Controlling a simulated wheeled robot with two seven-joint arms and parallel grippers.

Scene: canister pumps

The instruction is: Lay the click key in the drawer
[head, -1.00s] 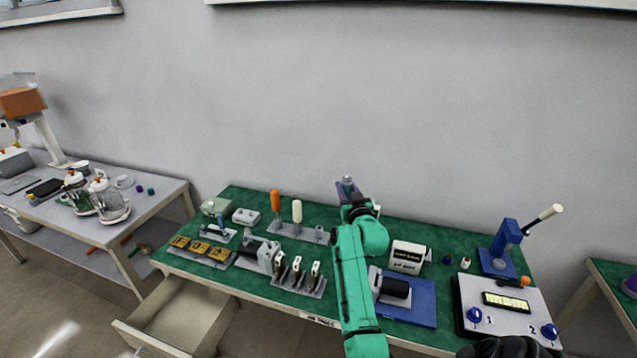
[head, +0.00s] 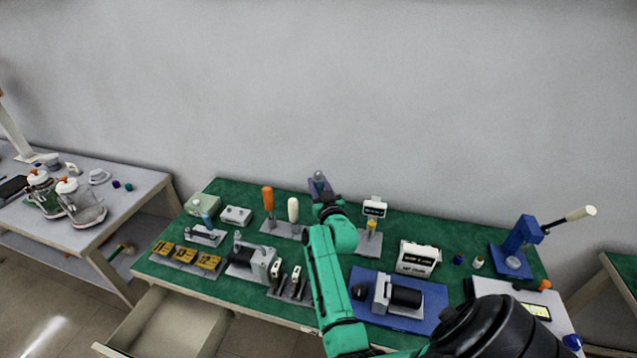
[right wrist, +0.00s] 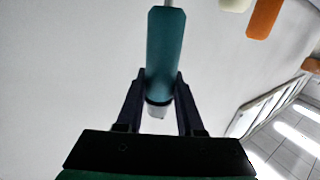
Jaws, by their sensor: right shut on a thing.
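My right gripper (head: 320,190) is above the back of the green table, right of the tool rack (head: 282,229). In the right wrist view it is shut on a teal-handled tool (right wrist: 165,50), which I take to be the click key. The handle stands between both fingers, with a thin shaft at the top edge and a pale end cap below. In the head view my gripper and arm hide most of it. The drawer (head: 122,333) under the table's front left is pulled open, and its visible inside looks empty. My left gripper is not in view.
The rack holds an orange-handled tool (head: 267,198) and a cream-handled one (head: 293,209). A grey clamp fixture (head: 252,262), yellow-labelled blocks (head: 185,254) and upright pieces (head: 290,285) stand between the rack and the drawer. A blue pad (head: 425,318) lies to the right.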

